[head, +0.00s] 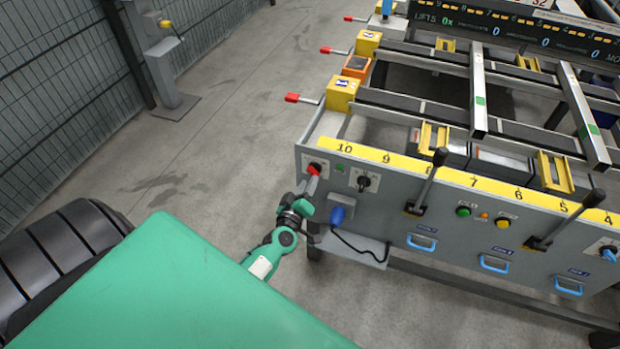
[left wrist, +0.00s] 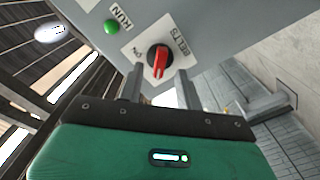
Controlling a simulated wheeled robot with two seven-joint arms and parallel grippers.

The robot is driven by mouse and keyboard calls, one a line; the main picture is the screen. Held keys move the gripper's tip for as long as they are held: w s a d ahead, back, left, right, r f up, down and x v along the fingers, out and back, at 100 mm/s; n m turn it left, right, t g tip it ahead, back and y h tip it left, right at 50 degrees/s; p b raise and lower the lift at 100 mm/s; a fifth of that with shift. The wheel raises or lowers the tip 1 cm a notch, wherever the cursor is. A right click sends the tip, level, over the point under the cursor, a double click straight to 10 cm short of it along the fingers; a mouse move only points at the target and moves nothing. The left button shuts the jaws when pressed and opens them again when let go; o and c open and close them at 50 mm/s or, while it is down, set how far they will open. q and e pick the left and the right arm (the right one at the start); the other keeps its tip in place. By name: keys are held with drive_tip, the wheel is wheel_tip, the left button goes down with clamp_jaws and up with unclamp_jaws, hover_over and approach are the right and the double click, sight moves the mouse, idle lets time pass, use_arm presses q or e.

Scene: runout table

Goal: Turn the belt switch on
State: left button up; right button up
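The belt switch (left wrist: 159,60) is a red knob on a round black base, set on a white plate marked BELTS and ON. In the left wrist view its red handle points down the picture, toward my gripper, slightly tilted. In the head view the red knob (head: 315,170) shows at the left end of the grey front panel. My left gripper (left wrist: 160,84) is open, with one finger to each side of the knob's lower end. I cannot tell whether either finger touches it. In the head view the left gripper (head: 311,184) is right at the switch. My right gripper is not in view.
A green RUN lamp (left wrist: 110,27) sits beside the switch. A black selector (head: 363,183) is to its right, then a tall black lever (head: 428,180). A blue plug with a cable (head: 337,215) is below. Open floor (head: 225,130) lies left of the table.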

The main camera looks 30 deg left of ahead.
sight(313, 171)
use_arm(q)
drive_tip(key=shift+x, duration=1.4)
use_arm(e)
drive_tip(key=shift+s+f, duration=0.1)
use_arm(q)
clamp_jaws()
